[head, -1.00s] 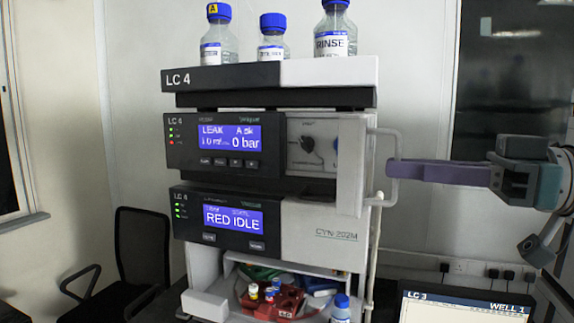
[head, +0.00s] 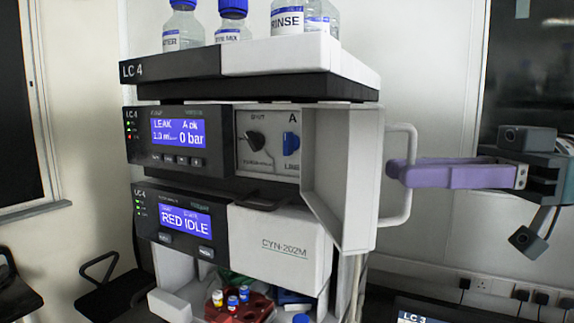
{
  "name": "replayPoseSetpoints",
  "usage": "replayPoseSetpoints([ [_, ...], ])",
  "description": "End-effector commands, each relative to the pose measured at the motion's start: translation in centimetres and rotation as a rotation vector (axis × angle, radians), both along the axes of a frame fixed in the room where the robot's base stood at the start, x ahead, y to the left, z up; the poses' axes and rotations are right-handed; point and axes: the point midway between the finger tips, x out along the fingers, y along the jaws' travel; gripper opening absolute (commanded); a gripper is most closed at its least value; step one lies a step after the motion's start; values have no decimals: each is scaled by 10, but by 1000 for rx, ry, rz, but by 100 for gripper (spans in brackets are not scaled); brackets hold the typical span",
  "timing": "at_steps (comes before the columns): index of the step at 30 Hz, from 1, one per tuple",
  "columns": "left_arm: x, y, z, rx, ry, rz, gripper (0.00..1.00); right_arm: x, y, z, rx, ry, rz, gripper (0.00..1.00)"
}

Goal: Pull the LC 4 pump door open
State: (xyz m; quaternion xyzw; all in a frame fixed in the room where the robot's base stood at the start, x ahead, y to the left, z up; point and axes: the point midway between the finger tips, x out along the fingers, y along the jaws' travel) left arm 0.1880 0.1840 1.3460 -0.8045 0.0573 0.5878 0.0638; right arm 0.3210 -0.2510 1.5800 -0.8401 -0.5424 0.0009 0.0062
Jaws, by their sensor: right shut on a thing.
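The LC 4 pump door (head: 344,180) is a white panel hinged on the right part of the LC 4 pump module. It stands swung out toward me, with its inner side facing left. A pale loop handle (head: 408,190) sits on its outer side. My right gripper (head: 396,170) comes in from the right with purple fingers and is shut on the handle's upright bar. Behind the door, the pump front (head: 267,145) shows a black knob and a blue valve marked A. The pump screen (head: 178,132) reads LEAK and 0 bar. My left gripper is not in view.
Blue-capped bottles (head: 288,18) stand on top of the stack. Below the pump is a module (head: 268,240) marked CYN-202M, with a red vial rack (head: 240,308) under it. A chair (head: 105,290) stands at left, and an LC 3 unit (head: 420,317) shows at the bottom right.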

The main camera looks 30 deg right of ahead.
Motion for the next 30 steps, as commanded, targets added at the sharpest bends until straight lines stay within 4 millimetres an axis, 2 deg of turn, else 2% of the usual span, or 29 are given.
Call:
replayPoseSetpoints([
  [1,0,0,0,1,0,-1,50,10,-7,2,-7,-3,-46,0],
  [15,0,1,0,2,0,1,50,10,-6,2,-7,-4,-50,0],
  [16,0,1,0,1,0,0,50,10,-6,2,-6,-5,-50,23],
  [20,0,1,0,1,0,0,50,9,-6,2,-7,-3,-49,38],
  [30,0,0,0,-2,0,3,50,8,-5,0,-6,1,-45,38],
])
